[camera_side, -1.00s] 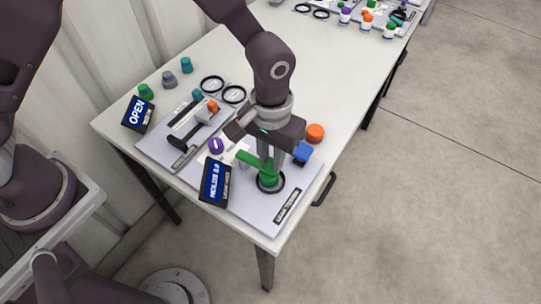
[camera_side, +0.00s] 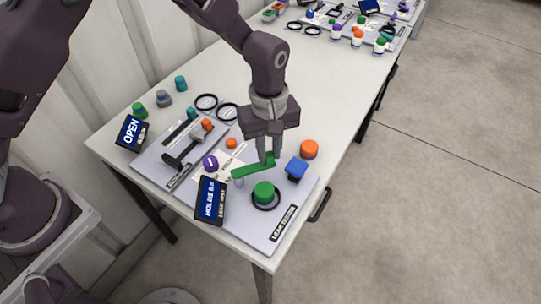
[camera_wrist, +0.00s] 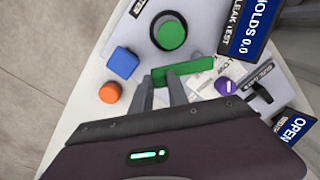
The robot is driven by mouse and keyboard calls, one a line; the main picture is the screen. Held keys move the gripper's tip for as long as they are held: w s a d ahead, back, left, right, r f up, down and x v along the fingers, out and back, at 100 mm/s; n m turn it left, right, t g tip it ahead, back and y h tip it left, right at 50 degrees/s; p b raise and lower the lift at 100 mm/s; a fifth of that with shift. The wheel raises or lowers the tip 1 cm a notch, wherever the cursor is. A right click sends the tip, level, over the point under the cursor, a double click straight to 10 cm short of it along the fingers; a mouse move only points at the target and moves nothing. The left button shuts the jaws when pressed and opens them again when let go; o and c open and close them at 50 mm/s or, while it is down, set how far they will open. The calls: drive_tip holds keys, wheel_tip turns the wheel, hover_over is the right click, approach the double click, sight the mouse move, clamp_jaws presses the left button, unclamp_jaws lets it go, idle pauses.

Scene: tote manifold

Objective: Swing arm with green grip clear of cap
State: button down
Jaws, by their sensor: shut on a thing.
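The arm with the green grip (camera_side: 250,168) lies behind the cap in the side view, its bar apart from it. My gripper (camera_side: 267,160) is shut on the green grip at its right end. It also shows in the wrist view (camera_wrist: 162,88), with the fingers at the green bar (camera_wrist: 190,70). The green cap (camera_side: 264,192) sits upright in a black ring on the grey board, with nothing over it. In the wrist view the cap (camera_wrist: 170,34) is also uncovered, with a gap between it and the bar.
A blue block (camera_side: 297,168) and an orange cap (camera_side: 309,148) stand right of my gripper. A purple knob (camera_side: 210,162) and a "HOLDS 0.0" display (camera_side: 210,199) are to the left. An "OPEN" display (camera_side: 132,131) stands farther left.

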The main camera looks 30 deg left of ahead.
drive_tip(key=a+n, duration=0.1)
drive_tip(key=w+n, duration=0.1)
drive_tip(key=n, duration=0.1)
drive_tip(key=shift+w+a+r, duration=0.1)
drive_tip(key=shift+a, duration=0.3)
drive_tip(key=shift+w+a+n, duration=0.2)
drive_tip(key=shift+a+n, duration=0.55)
drive_tip(key=shift+n, duration=0.55)
drive_tip(key=shift+a, duration=0.1)
drive_tip(key=c, duration=1.3)
unclamp_jaws()
